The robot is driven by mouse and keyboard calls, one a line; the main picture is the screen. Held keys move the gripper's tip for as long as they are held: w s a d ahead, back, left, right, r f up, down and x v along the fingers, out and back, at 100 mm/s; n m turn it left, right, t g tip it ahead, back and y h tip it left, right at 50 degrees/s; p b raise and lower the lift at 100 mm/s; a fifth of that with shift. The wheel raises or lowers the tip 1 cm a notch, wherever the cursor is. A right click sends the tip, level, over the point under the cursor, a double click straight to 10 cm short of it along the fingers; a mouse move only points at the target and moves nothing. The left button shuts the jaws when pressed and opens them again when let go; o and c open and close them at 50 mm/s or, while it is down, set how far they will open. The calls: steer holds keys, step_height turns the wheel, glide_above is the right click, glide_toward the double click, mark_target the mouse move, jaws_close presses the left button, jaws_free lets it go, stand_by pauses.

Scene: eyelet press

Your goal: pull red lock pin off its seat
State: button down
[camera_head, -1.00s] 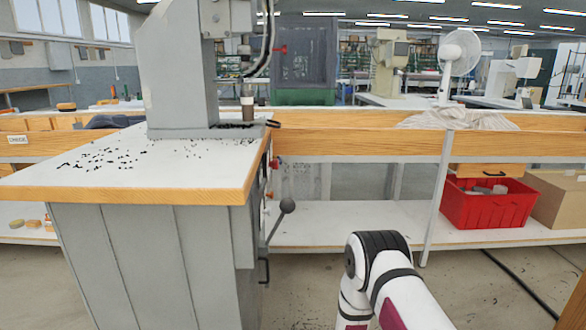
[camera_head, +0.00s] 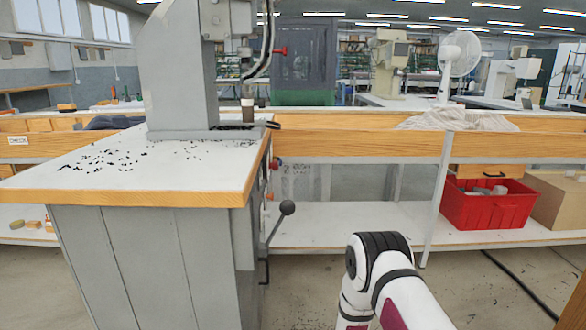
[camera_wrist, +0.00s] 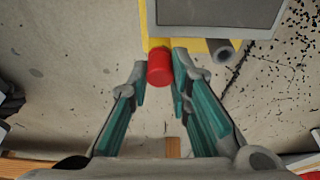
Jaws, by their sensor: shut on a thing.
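The red lock pin (camera_wrist: 160,66) shows in the wrist view as a short red cylinder at the upper middle. My gripper (camera_wrist: 160,80) has its two teal-padded fingers on either side of the pin, shut on it. A yellow part (camera_wrist: 192,45) lies right behind the pin, at the edge of a grey block (camera_wrist: 215,13). I cannot tell whether the pin is touching the yellow part or apart from it. In the head view my gripper is out of sight and only a bend of my arm shows.
A grey hollow tube (camera_wrist: 221,52) sits close to the right of the fingers. The grey press (camera_head: 180,70) stands on a white-topped bench (camera_head: 125,165) with a ball-ended lever (camera_head: 287,208) at its side. A red bin (camera_head: 488,204) is on the lower shelf at right.

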steer(key=shift+r+p, duration=0.55)
steer(key=shift+r, duration=0.1)
steer(key=shift+r+p, duration=2.35)
steer(key=shift+r, duration=0.65)
